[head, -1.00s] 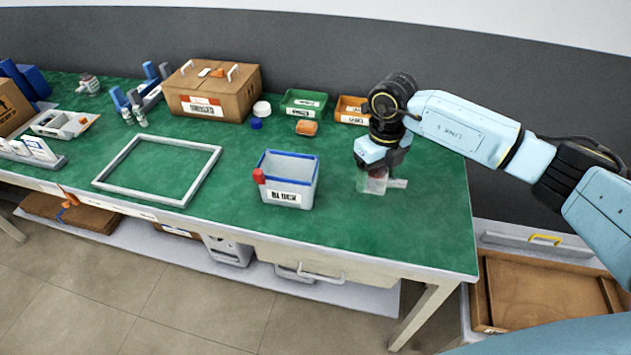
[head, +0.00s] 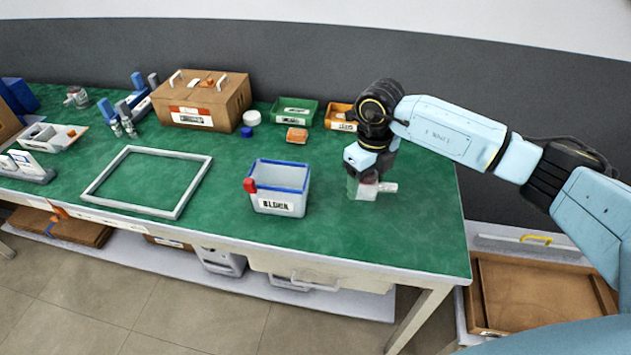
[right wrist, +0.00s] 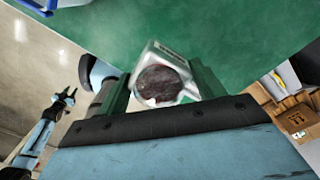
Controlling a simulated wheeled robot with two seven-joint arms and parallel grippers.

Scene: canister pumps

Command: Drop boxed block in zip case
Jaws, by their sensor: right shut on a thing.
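The open grey case (head: 266,188) with a blue rim, a red tab at its left corner and a block label stands on the green bench in the head view; it looks empty. My right gripper (head: 362,186) is right of the case, low over the bench. In the right wrist view its jaws (right wrist: 162,88) are shut on a pale, partly clear boxed piece (right wrist: 168,52) with a dark round face. I cannot tell whether the piece touches the bench. My left gripper (right wrist: 66,98) shows only in the wrist view, with its fingers apart and empty.
A grey frame (head: 183,207) lies left of the case. A brown carton (head: 234,92), a green bin (head: 276,113) and an orange bin (head: 331,113) stand at the back. An orange block (head: 297,135) lies before them. The bench between case and gripper is clear.

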